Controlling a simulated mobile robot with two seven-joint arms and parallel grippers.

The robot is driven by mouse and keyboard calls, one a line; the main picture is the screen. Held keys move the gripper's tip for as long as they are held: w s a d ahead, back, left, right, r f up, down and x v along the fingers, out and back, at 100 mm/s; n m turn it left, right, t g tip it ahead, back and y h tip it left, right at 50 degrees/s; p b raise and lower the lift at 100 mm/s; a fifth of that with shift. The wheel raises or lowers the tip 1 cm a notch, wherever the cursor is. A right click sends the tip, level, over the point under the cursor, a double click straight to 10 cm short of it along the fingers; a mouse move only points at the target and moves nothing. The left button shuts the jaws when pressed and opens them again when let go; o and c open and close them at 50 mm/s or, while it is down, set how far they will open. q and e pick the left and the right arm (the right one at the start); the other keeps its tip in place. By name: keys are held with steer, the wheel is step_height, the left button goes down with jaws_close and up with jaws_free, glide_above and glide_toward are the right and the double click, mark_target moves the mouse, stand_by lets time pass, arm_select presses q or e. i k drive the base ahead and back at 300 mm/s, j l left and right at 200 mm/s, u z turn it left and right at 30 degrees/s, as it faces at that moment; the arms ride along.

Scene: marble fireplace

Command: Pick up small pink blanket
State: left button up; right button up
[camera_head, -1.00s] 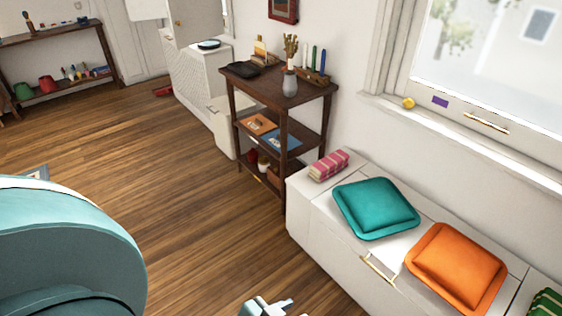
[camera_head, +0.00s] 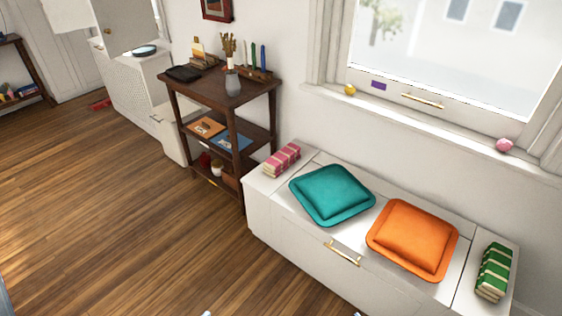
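The small pink blanket (camera_head: 282,160) is a folded pink striped bundle. It lies on the left end of the white window bench (camera_head: 270,191), beside a teal cushion (camera_head: 332,193). Nothing of mine touches it. Only tiny pale tips show at the bottom edge of the head view, one left of centre and one right of centre. They may belong to my grippers, well below the blanket in the picture. Their fingers are cut off, so I cannot see whether they are open or shut.
An orange cushion (camera_head: 413,238) and a folded green striped blanket (camera_head: 493,271) lie further right on the bench. A dark wooden shelf (camera_head: 222,95) stands left of the bench, close to the pink blanket. The wooden floor (camera_head: 110,220) in front is clear.

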mark_target(276, 164)
steer(key=z, duration=0.45)
steer(key=i+j+z, duration=0.3)
steer(key=j+z, duration=0.25)
steer(key=i+j+z, duration=0.3)
steer(key=k, duration=0.1)
